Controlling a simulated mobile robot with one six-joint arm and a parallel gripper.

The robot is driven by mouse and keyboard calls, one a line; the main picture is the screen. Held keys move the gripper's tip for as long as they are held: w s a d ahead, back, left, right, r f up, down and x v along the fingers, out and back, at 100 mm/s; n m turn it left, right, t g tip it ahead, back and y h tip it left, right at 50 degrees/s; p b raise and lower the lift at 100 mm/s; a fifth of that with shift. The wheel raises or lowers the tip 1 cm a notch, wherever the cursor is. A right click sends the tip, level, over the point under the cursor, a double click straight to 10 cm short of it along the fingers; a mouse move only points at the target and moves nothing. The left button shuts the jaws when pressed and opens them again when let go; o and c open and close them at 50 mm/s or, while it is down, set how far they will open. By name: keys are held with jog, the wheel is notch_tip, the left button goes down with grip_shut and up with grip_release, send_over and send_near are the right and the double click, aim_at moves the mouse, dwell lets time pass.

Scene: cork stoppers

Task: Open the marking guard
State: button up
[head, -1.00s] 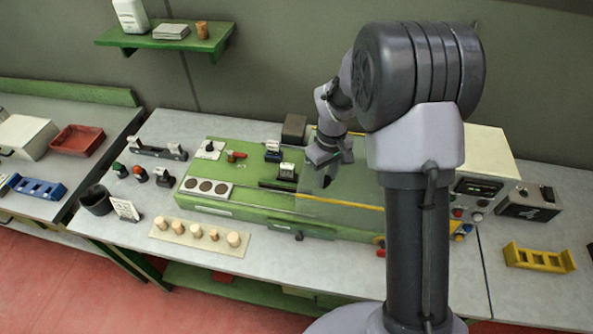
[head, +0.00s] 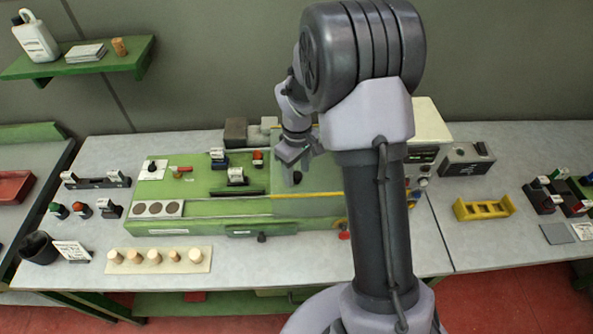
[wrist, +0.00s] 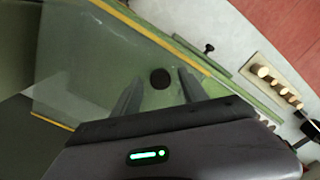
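The marking guard (head: 315,205) is a clear, slightly green panel with yellow edge strips, lying over the right part of the green machine. It fills much of the wrist view (wrist: 85,70), where a round dark knob (wrist: 160,78) shows on it. My gripper (wrist: 158,92) is open, with one finger to each side of the knob in that view. I cannot tell whether the fingers touch the knob or how high they are above it. In the head view my gripper (head: 295,172) is over the guard, and my arm hides the guard's right end.
The green machine (head: 215,190) stands on a grey bench. A board with several corks (head: 158,260) lies in front, and also shows in the wrist view. A cream control box (head: 430,122) stands to the right, with a yellow rack (head: 483,208) beyond it.

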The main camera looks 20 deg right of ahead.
notch_tip(320, 180, up, 18)
jog(key=p, duration=0.3)
jog(key=shift+f, duration=0.25)
jog(key=s+a+f+m+t+b, duration=0.2)
jog(key=s+a+f+m+b, duration=0.1)
jog(key=s+b, duration=0.4)
jog(key=s+a+f+m+t+y+b, duration=0.1)
jog(key=s+a+f+m+t+b, duration=0.1)
jog(key=s+f+b, duration=0.4)
jog(key=s+a+f+m+t+y+b, duration=0.1)
jog(key=s+a+f+m+b, duration=0.3)
jog(key=s+b, duration=0.5)
jog(key=shift+s+a+f+t, duration=0.25)
jog(key=shift+a+f+t, duration=0.2)
jog(key=shift+a, duration=0.75)
